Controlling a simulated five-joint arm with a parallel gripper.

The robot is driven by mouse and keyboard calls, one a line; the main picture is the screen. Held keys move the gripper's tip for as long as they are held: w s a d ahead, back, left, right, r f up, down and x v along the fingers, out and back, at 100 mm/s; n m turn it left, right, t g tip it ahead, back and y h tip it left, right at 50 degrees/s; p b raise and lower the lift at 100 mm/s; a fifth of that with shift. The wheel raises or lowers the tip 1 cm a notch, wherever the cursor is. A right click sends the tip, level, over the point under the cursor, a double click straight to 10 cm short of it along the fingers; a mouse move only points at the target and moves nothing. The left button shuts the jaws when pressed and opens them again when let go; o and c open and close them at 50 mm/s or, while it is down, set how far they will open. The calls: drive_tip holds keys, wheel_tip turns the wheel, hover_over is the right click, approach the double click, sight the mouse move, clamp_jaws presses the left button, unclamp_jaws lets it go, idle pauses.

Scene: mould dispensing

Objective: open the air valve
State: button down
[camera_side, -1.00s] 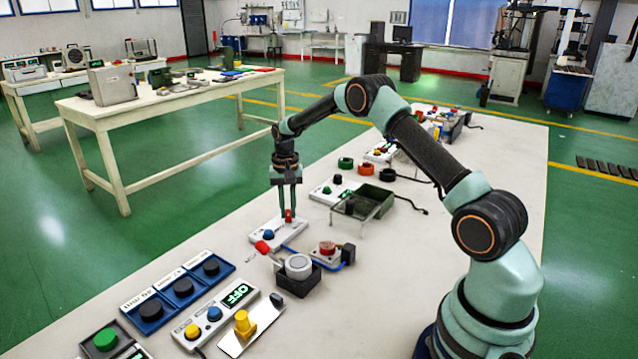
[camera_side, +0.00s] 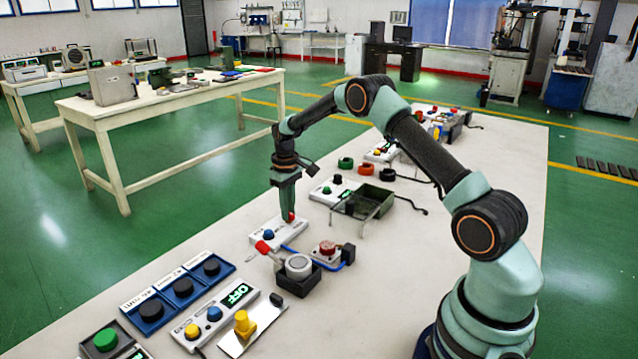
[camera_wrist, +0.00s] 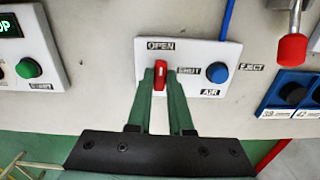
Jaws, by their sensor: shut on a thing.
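The air valve's red handle (camera_wrist: 162,72) stands on a white panel (camera_wrist: 209,52) marked OPEN, SHUT and AIR. In the wrist view the handle's long side runs up and down, with its upper end toward the OPEN label (camera_wrist: 160,45); SHUT is to its right. My gripper (camera_wrist: 161,76) is shut on the handle, one green finger on each side. A blue knob (camera_wrist: 217,72) sits to the right on the same panel. In the side view my gripper (camera_side: 288,219) points down at the panel (camera_side: 262,243), and the red handle (camera_side: 291,216) is partly hidden.
A red-tipped lever (camera_wrist: 291,49) stands close to the right in the wrist view. A panel with a green button (camera_wrist: 28,68) is at the left. In the side view a clear-sided box (camera_side: 376,204) stands behind right, and a round grey part in a black holder (camera_side: 298,266) is in front.

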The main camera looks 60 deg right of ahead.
drive_tip(key=shift+r+n, duration=0.1)
drive_tip(key=shift+n, duration=0.3)
drive_tip(key=c, duration=0.8)
unclamp_jaws()
wheel_tip(320, 180, up, 12)
drive_tip(key=shift+r, duration=0.1)
